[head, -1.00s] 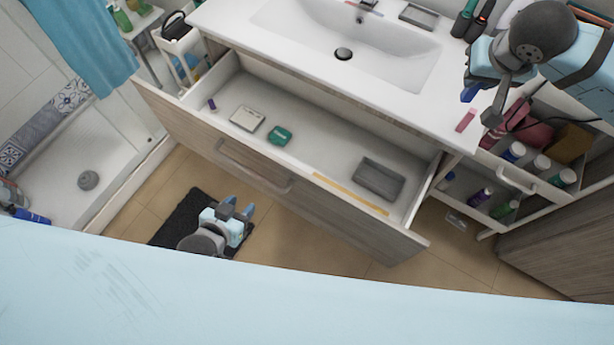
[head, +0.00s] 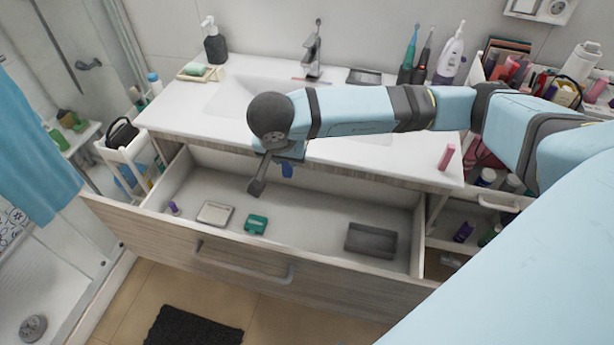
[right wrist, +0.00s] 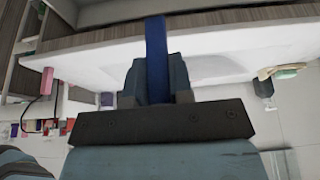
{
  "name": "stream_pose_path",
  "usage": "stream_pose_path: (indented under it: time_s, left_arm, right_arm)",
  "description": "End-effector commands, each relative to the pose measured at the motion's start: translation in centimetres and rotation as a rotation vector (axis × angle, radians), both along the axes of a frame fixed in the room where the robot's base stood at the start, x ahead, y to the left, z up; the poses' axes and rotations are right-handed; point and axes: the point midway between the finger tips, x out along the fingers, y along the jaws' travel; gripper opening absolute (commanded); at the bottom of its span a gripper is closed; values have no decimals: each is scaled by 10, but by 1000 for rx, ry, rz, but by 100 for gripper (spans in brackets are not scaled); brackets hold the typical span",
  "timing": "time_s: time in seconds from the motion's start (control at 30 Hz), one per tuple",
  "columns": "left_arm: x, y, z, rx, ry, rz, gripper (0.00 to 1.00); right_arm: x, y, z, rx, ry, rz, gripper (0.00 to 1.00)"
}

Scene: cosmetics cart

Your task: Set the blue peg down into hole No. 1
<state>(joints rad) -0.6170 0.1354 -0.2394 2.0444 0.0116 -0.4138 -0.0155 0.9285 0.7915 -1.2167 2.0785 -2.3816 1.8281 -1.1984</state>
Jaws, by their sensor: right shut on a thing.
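The blue peg (right wrist: 156,45) is long and straight and stands between the two fingers of my right gripper (right wrist: 156,85) in the right wrist view. In the head view the right gripper (head: 282,160) is above the back part of the open drawer, at the front edge of the washbasin counter. The peg's blue end (head: 287,170) points down below it, clear of the drawer floor. My left gripper is not in view now. I cannot make out hole No. 1 in either view.
The open drawer (head: 320,215) holds a purple item (head: 174,208), a pale flat dish (head: 215,213), a green box (head: 256,224) and a grey tray (head: 371,240). Its middle floor has free room. A pink item (head: 447,157) stands on the counter's right end.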

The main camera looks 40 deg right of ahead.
Motion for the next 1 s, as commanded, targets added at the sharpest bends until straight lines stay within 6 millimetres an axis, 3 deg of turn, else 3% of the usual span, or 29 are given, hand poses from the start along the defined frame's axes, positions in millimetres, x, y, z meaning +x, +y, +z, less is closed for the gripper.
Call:
stream_pose_path:
  time_s: [0.03, 0.6, 0.8, 1.0]
  left_arm:
    - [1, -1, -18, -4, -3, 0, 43]
    - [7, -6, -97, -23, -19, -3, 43]
    - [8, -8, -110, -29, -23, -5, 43]
    - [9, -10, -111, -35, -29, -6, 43]
  right_arm:
    - [-4, -1, -27, -1, 4, -98, 0]
    - [-51, -16, -185, -3, 3, -1272, 0]
    - [-63, -18, -215, -2, 2, -1533, 0]
    - [-66, -19, -234, -3, 1, -1613, 0]
